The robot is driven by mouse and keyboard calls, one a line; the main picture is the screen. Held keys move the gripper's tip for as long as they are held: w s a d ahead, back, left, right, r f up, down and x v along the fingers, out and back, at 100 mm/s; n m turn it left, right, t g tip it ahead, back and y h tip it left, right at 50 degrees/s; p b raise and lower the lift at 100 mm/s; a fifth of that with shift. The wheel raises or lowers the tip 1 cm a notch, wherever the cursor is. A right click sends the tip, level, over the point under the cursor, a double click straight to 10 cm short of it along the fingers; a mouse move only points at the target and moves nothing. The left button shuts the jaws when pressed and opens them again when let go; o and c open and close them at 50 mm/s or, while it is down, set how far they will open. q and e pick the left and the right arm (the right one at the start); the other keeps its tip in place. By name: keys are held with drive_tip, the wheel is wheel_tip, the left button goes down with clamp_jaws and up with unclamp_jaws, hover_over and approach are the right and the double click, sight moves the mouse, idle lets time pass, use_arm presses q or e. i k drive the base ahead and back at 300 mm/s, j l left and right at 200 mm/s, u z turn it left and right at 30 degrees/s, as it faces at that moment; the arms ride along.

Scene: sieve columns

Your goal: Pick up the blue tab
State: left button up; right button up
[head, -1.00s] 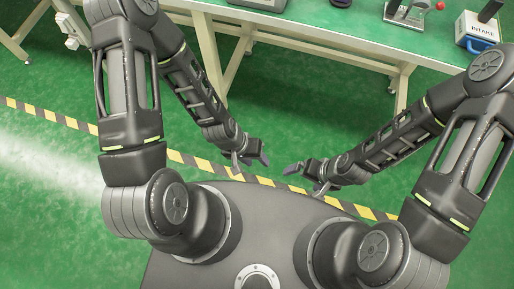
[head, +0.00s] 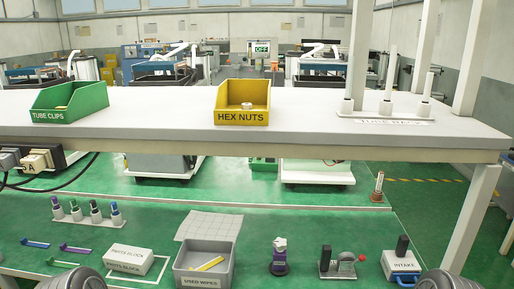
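A small flat blue tab (head: 35,243) lies on the green tabletop (head: 150,218) at the far left, below the shelf. A purple tab (head: 76,248) lies to its right and a green tab (head: 62,263) lies in front of these. Nothing covers the blue tab. Neither of my grippers shows in this view; only dark parts of my arms show at the bottom edge.
A rack of several capped tubes (head: 86,217) stands behind the tabs. To the right are a white parts block (head: 129,258), a grey wipes bin (head: 207,262) and an intake box (head: 401,262). A shelf (head: 300,142) with a yellow hex nuts bin (head: 242,101) spans above.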

sight(24, 242)
drive_tip(key=i+j+u, duration=0.2)
drive_tip(key=j+u, duration=0.25)
drive_tip(key=i+j+u, duration=0.15)
drive_tip(key=i+u, duration=0.15)
drive_tip(key=u, duration=0.15)
drive_tip(key=i+j+u, duration=0.2)
drive_tip(key=u, duration=0.3)
drive_tip(key=i, duration=0.05)
